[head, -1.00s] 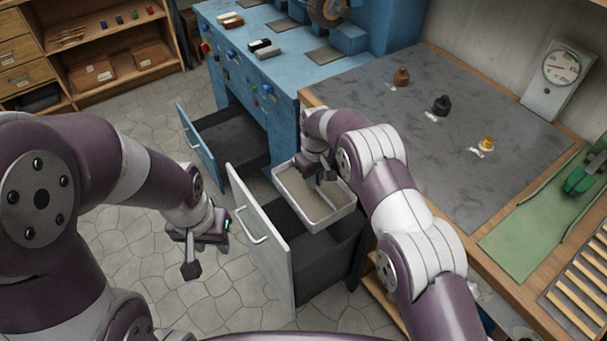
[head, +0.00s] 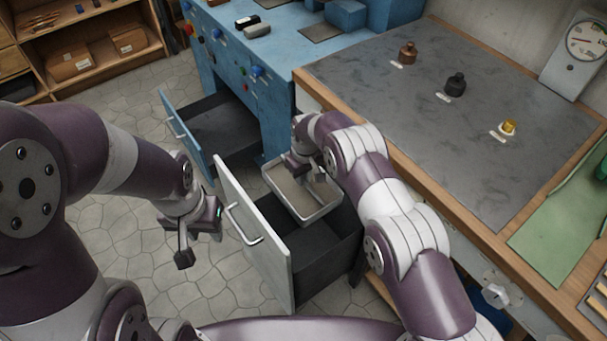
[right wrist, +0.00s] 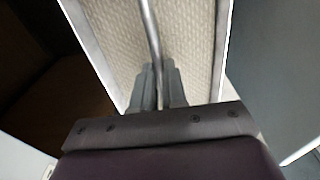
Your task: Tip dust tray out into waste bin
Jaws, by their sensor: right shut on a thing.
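The dust tray (head: 326,210) is a shallow pale tray with a beige, textured inside. It hangs over the back of the open pull-out with a pale front (head: 252,237) and dark inside, and looks about level. I cannot tell whether this pull-out is the waste bin. My right gripper (head: 318,178) reaches into the tray. In the right wrist view, its fingers (right wrist: 158,82) are closed on a thin bar running across the tray (right wrist: 195,45). My left gripper (head: 183,252) hangs empty left of the pull-out; its finger gap is unclear.
A blue drawer (head: 185,140) stands open behind the pull-out, under the blue machine bench (head: 290,55). The stone floor (head: 115,235) at left is clear.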

